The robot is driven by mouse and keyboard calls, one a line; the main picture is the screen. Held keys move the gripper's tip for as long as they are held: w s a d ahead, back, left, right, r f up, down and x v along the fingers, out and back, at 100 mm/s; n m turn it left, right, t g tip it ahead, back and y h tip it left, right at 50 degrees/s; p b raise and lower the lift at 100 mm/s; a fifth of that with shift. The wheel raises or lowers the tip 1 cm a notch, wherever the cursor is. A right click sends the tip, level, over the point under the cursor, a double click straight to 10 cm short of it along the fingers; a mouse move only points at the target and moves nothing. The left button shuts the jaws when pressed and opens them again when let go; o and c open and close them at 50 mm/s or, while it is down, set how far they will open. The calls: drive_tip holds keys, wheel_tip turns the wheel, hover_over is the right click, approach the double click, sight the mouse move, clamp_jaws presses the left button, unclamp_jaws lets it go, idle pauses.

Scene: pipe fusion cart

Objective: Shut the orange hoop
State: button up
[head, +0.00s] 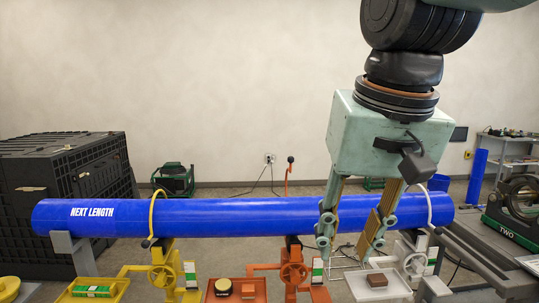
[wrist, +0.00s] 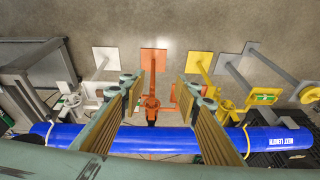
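The blue pipe (head: 250,217) lies across the stands, labelled NEXT LENGTH. The orange hoop (head: 287,180) stands up behind the pipe, open, with a dark knob at its top; its lower part is hidden by the pipe. The orange stand (head: 291,272) with its handwheel is under the pipe; it also shows in the wrist view (wrist: 152,103). My gripper (head: 346,256) is open and empty, pointing down, right of the orange hoop in the head view. In the wrist view my gripper (wrist: 158,82) has its fingers spread either side of the orange stand; the hoop is not clearly distinguishable there.
The yellow hoop (head: 152,212) and the white hoop (head: 430,205) arch over the pipe to left and right. Trays with small items, including an orange tray (head: 233,293), sit in front of the stands. A black crate (head: 70,170) stands at left, a green machine (head: 515,215) at right.

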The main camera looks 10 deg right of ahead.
drive_tip(key=w+d+r+m+p, duration=0.1)
drive_tip(key=w+r+m+p, duration=0.4)
drive_tip(key=w, duration=0.8)
drive_tip(key=w+d+r+g+p, duration=0.1)
drive_tip(key=w+d+r+p, duration=0.15)
drive_tip(key=w+r, duration=0.7)
drive_tip(key=w+d+r+m+p, duration=0.1)
drive_tip(key=w+r+m+p, duration=0.25)
drive_tip(key=w, duration=1.25)
drive_tip(key=m+g+p, duration=0.2)
drive_tip(key=m+p, duration=0.7)
drive_tip(key=p, duration=0.5)
hover_over(291, 157)
wheel_tip(291, 157, down, 9)
drive_tip(key=shift+s, duration=0.4)
drive_tip(key=shift+f, duration=0.25)
drive_tip(key=shift+w+f, duration=0.2)
drive_tip(key=shift+f, duration=2.05)
drive_tip(key=shift+w+f, duration=0.15)
drive_tip(key=shift+f, duration=2.1)
drive_tip(key=shift+w+f, duration=0.2)
drive_tip(key=shift+f, duration=2.05)
drive_tip(key=shift+c, duration=0.5)
